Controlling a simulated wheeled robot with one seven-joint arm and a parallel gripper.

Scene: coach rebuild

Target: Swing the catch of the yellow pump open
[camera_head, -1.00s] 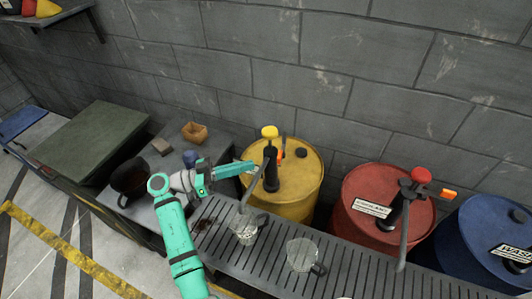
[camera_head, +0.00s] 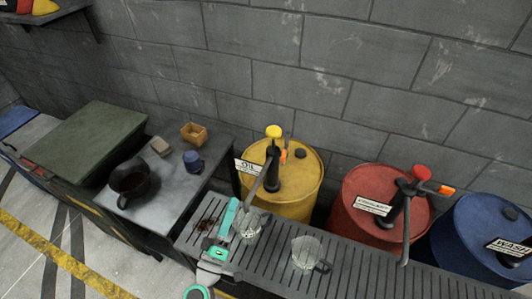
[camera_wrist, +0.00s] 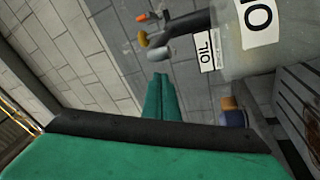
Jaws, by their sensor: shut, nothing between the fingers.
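The yellow pump (camera_head: 271,165) stands upright on the yellow drum (camera_head: 303,190), with a black body, yellow knob and grey spout. An orange catch (camera_head: 284,157) shows small beside the body; its exact position is hard to tell. My gripper (camera_head: 235,203) is in front of and below the pump, over the slatted bench, apart from the pump. In the wrist view my teal fingers (camera_wrist: 161,78) are together and empty. A yellow knob (camera_wrist: 143,39) and an orange tip (camera_wrist: 141,17) show beyond them there.
A clear jug (camera_head: 250,224) stands on the slatted bench (camera_head: 350,270) close to my gripper, with another jug (camera_head: 306,252) to its right. An OIL sign (camera_head: 248,167) is left of the pump. A red drum (camera_head: 372,188) and a blue drum (camera_head: 470,235) stand right.

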